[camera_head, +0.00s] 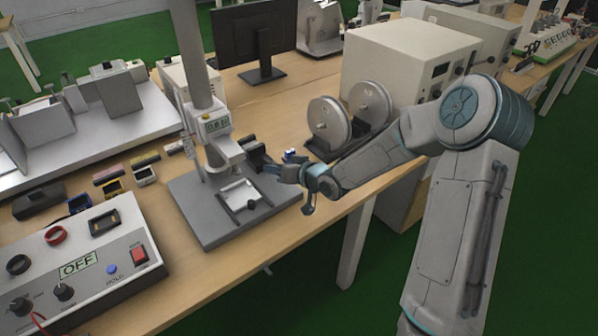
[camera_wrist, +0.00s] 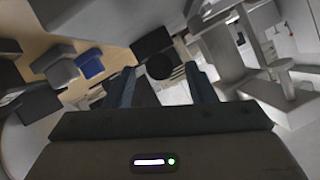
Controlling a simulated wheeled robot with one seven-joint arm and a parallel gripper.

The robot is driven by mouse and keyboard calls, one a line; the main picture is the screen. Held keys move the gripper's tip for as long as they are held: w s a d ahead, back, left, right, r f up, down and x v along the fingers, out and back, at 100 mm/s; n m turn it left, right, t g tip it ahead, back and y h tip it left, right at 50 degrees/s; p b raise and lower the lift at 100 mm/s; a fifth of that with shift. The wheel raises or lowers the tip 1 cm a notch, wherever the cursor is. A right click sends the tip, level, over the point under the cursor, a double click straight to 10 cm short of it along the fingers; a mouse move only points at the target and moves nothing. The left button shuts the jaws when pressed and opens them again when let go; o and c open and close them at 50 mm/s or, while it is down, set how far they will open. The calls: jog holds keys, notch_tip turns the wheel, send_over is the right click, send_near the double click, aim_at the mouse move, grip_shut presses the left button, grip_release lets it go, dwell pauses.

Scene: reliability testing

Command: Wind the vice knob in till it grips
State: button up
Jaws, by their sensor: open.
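The small pale vice (camera_head: 238,193) sits on the grey base plate of the test stand in the head view, with a dark round knob (camera_head: 251,204) at its front. My gripper (camera_head: 274,170) is open, just right of the vice and above the plate's right part. In the wrist view a black round knob (camera_wrist: 160,66) shows between the two open fingers of my gripper (camera_wrist: 160,78), near their tips. I cannot tell whether the fingers touch it. The vice jaws are too small to judge whether they are closed.
The test stand's column (camera_head: 196,60) and display head (camera_head: 215,125) rise behind the vice. Two grey discs (camera_head: 330,122) stand beyond my gripper. A control box reading OFF (camera_head: 85,270) is at front left. The bench's front edge is close.

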jog(key=p+v, duration=0.1)
jog(key=v, duration=0.9)
jog(key=shift+p, duration=0.3)
jog(key=shift+s, duration=0.1)
jog(key=a+f+m+t+h, duration=0.1)
jog(key=m, duration=0.7)
jog(key=a+f+m+t+h, duration=0.1)
jog(key=a+m+t, duration=0.1)
jog(key=m, duration=0.7)
jog(key=s+a+f+m+t+h, duration=0.1)
jog(key=a+m+h, duration=0.1)
jog(key=m, duration=0.6)
jog(key=shift+t, duration=0.3)
jog(key=x, duration=1.1)
jog(key=shift+w+r, duration=0.1)
jog(key=shift+w, duration=0.1)
jog(key=c, duration=1)
